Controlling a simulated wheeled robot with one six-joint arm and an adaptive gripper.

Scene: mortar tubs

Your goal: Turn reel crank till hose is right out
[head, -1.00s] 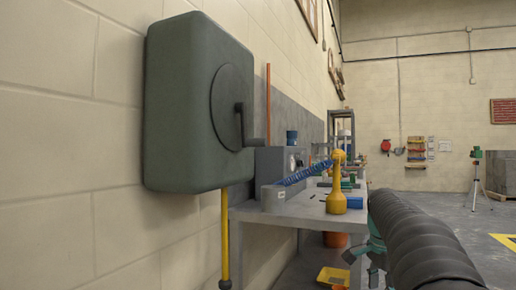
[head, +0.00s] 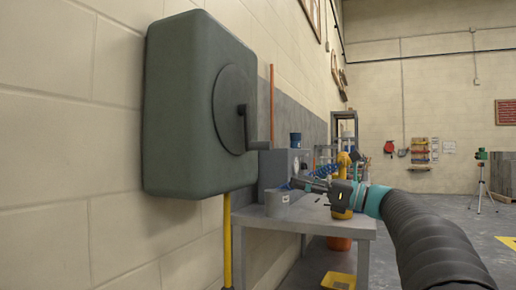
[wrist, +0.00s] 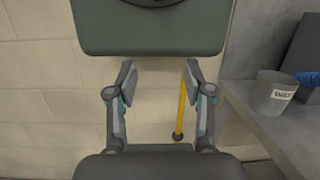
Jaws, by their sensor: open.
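The dark green hose reel housing (head: 180,105) is fixed to the block wall on the left. Its round disc (head: 232,110) faces the room and carries a dark crank (head: 249,128) with a handle sticking out to the right. A yellow hose (head: 227,240) hangs from the underside; its lower end with a dark tip shows in the wrist view (wrist: 180,115). My gripper (head: 300,183) is open and empty, to the right of and below the crank, apart from it. In the wrist view my gripper (wrist: 158,75) has its fingers spread below the housing (wrist: 150,35); the crank is out of that view.
A grey workbench (head: 325,222) stands along the wall beyond the reel, with a grey box (head: 280,168), a yellow object (head: 342,190) and a grey cup (wrist: 276,95) on it. A yellow tray (head: 338,281) lies below. The floor to the right is open.

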